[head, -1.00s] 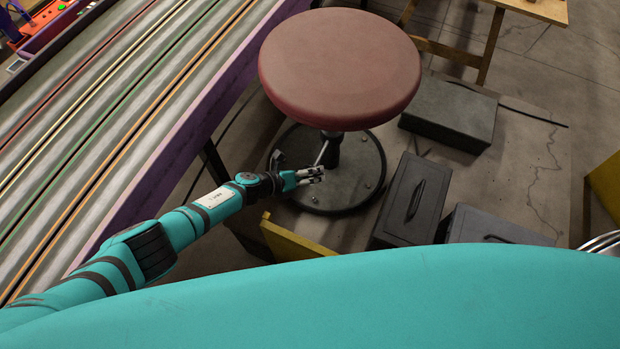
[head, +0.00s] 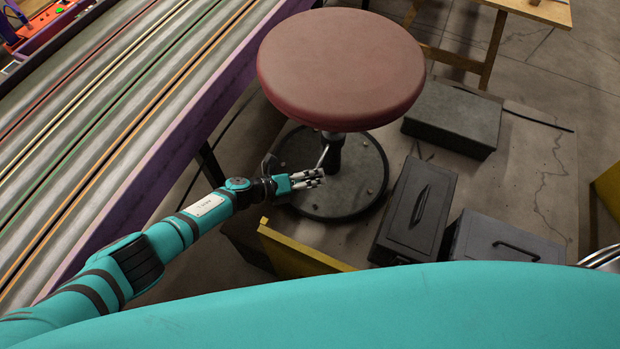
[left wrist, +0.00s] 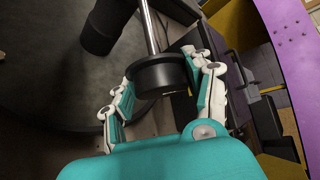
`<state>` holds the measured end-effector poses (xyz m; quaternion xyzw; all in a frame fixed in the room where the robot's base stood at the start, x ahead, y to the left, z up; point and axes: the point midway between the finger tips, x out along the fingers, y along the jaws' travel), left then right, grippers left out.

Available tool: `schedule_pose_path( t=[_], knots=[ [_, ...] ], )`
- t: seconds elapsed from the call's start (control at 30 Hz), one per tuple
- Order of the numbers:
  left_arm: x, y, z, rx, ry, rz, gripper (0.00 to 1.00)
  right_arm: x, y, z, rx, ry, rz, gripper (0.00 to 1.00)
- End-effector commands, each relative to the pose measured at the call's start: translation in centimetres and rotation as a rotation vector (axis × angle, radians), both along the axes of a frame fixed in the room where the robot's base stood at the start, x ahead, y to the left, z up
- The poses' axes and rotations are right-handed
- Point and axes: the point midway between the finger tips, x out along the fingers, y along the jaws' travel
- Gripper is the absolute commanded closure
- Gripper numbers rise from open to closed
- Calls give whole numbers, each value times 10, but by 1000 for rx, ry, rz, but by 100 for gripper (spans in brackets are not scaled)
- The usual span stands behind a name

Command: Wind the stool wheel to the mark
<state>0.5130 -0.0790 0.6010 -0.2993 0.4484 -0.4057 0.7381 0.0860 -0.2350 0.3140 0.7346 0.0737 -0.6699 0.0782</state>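The stool has a round dark red seat (head: 340,65) on a short post over a black disc base (head: 350,195). A thin metal crank rod (head: 323,155) slants down beneath the seat. In the left wrist view the rod (left wrist: 150,30) ends in a black round knob (left wrist: 160,76). My left gripper (head: 322,178) reaches in low over the base. In the left wrist view its fingers (left wrist: 160,88) stand apart on either side of the knob; firm contact is not clear. The seat hides the upper mechanism, and I see no mark. My right gripper is out of view.
The slot track (head: 110,120) with its purple edge runs along the left. A yellow board (head: 300,250) stands below my left forearm. Black boxes (head: 415,210) and a grey box (head: 453,115) sit right of the stool. A wooden bench (head: 490,45) is behind.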

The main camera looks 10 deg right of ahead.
Motion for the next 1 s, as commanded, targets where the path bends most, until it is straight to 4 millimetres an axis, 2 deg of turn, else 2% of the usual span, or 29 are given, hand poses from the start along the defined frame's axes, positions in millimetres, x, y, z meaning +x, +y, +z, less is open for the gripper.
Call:
schedule_pose_path(
  t=[0.03,0.1,0.13,0.4,0.53,0.67,1.0],
  knots=[
    [0,0,0,0,0,0,39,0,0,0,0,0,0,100],
    [0,0,0,0,0,0,30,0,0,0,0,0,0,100],
    [0,0,0,0,0,0,29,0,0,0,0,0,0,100],
    [0,1,0,0,-1,0,29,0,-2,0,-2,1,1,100],
    [-2,9,3,1,-1,0,29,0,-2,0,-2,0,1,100],
    [-7,24,10,1,-2,0,29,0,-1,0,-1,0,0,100],
    [-26,84,39,3,-2,0,29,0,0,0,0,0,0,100]
  ],
)
